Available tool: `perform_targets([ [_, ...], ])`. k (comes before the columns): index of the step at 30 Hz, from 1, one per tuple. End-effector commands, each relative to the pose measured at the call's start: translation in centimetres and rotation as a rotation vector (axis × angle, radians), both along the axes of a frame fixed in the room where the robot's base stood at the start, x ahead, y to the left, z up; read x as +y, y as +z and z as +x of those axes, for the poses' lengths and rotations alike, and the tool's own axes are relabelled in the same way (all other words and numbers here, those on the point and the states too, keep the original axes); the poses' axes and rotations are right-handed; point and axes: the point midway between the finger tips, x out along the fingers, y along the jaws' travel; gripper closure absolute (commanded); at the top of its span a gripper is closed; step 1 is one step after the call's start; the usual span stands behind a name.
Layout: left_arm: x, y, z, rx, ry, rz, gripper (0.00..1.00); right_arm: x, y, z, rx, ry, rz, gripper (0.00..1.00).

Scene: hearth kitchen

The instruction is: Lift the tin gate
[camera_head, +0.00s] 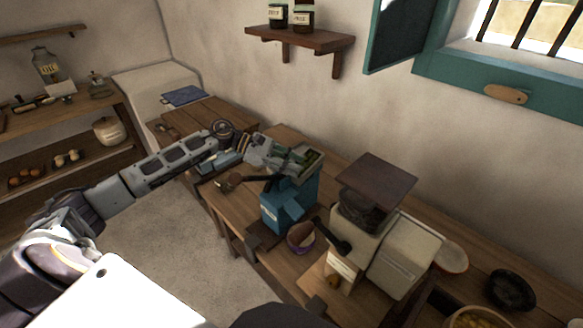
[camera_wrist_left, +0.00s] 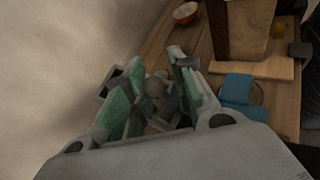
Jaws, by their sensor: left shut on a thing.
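The blue tin box (camera_head: 283,212) stands on the wooden counter, with a sloping blue chute at its front. My left gripper (camera_head: 306,158) is at the top of this box, its green-padded fingers over the upper edge. In the left wrist view the fingers (camera_wrist_left: 158,98) close around a small grey piece (camera_wrist_left: 154,87), which I take for the tin gate. The fingers hide most of it, and how far it is raised cannot be told. Part of the blue tin shows at the right of that view (camera_wrist_left: 240,88). My right gripper is not in view.
A purple bowl (camera_head: 300,238) stands just right of the blue tin. A cream mill (camera_head: 398,262) with a dark square top (camera_head: 376,180) stands close to the right. A red-rimmed dish (camera_head: 451,257) and a black bowl (camera_head: 511,290) are farther right. The wall is close behind.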

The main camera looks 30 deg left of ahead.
Motion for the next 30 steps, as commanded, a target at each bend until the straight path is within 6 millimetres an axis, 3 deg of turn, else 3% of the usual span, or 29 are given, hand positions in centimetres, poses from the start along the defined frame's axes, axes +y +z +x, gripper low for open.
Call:
perform_targets([
  [6, 0.4, 1.3, 0.5, -0.015, 0.014, 0.003, 1.0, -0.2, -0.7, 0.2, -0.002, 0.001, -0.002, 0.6],
  [14, 0.4, 1.4, 0.5, -0.015, 0.015, 0.004, 1.0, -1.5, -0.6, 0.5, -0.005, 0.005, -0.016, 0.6],
  [15, 0.4, 1.4, 0.5, -0.015, 0.015, 0.004, 0.74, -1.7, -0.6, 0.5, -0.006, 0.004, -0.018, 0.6],
  [18, 0.4, 1.4, 0.5, -0.015, 0.014, 0.004, 0.61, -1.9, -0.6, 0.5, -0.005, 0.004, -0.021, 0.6],
  [30, 0.1, 1.2, 0.2, -0.007, 0.008, 0.001, 0.6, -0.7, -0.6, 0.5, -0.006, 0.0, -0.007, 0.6],
])
